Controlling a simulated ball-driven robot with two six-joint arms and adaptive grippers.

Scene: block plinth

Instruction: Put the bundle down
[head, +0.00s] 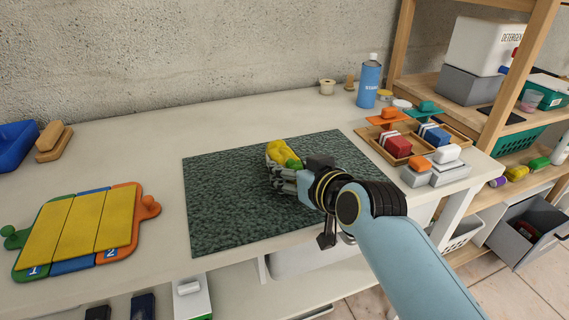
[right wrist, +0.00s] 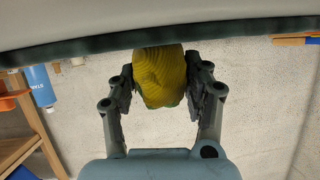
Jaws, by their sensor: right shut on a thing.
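I cannot tell whether the bundle touches the mat. The gripper and wrist hide part of it. My left gripper is not in view.
Yellow panels on a coloured board (head: 80,230) lie left of the mat. A blue spray can (head: 369,82) stands at the back right. Wooden trays (head: 444,147) with red and blue blocks lie right of the mat. The table between board and mat is clear.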

